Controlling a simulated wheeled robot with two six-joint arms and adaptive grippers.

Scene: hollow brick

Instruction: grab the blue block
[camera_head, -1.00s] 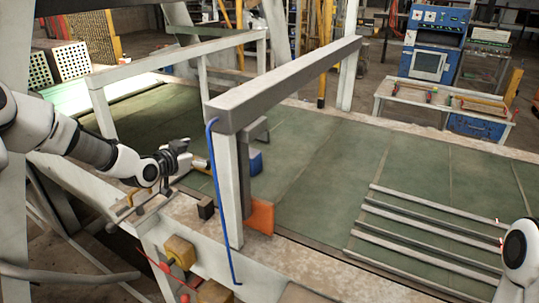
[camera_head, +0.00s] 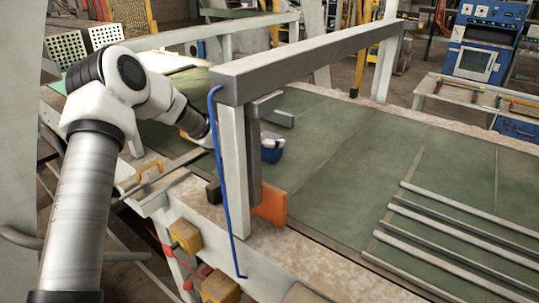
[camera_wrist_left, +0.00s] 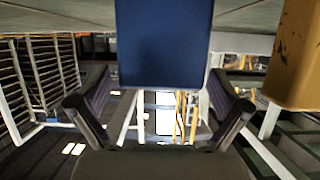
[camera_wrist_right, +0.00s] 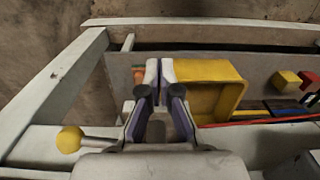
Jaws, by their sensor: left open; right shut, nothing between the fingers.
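The blue block (camera_head: 272,155) is on the green table top, just right of the upright post, which hides part of that area. My left gripper (camera_wrist_left: 160,92) is open, with one finger on each side of the blue block (camera_wrist_left: 165,42) in the left wrist view. I cannot tell whether the fingers touch it. In the head view the post hides much of this gripper; a pale part of it shows at the block. My right gripper (camera_wrist_right: 160,75) is shut and empty beside a yellow open box (camera_wrist_right: 238,95); it is out of the head view.
A grey beam frame (camera_head: 310,55) with a blue rod (camera_head: 226,185) stands close to my left arm. An orange plate (camera_head: 271,205) is at its foot. Metal bars (camera_head: 450,240) lie at right; the table's middle is clear.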

